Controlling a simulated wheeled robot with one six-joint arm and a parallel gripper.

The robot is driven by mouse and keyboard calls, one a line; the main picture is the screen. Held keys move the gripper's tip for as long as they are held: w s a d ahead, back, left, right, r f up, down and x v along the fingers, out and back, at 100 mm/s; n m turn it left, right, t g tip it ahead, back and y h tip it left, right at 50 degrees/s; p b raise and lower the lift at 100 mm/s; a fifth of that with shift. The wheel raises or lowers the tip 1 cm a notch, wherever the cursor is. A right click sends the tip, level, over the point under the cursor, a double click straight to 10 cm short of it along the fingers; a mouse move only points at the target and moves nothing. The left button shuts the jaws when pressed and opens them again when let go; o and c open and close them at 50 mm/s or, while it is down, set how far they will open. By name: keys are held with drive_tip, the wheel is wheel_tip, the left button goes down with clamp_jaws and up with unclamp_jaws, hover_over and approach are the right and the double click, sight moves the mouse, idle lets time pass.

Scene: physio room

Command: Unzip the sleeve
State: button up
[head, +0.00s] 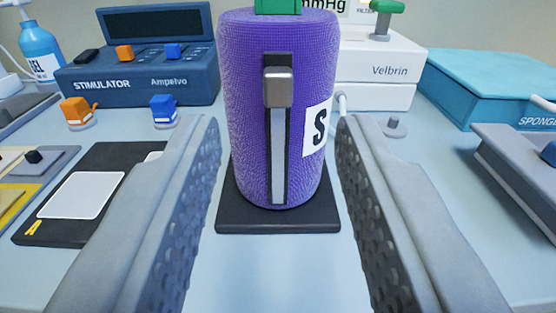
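A purple textured sleeve (245,110) stands upright on a black square base (235,213) in the middle of the head view. A dark zip strip runs down its front. A white label with an "S" (318,128) is on the right side. A green part (278,6) shows on top, cut off by the frame. My gripper (278,135) is open and empty, its fingers to the left and right in front of the sleeve.
Behind left is a blue stimulator (140,80) with orange and blue plugs; a blue gel bottle (40,50) is further left. Behind right are a white Velbrin device (375,70) and a teal sponge box (495,85). A black pad card (30,232) lies left. The table in front is clear.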

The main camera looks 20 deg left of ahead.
drive_tip(key=v, duration=1.1)
drive_tip(key=shift+s, duration=0.4)
drive_tip(key=s+a+r+m+t+h, duration=0.1)
drive_tip(key=s+r+m+t+h, duration=0.15)
drive_tip(key=s+r+h, duration=0.5)
drive_tip(key=s+a+r+g+y, duration=0.1)
drive_tip(key=s+a+r, duration=0.1)
drive_tip(key=s, duration=0.4)
drive_tip(key=s+a+r+m+g+y, duration=0.1)
drive_tip(key=s+a+r, duration=0.1)
drive_tip(key=s, duration=0.5)
drive_tip(key=shift+s+r, duration=0.2)
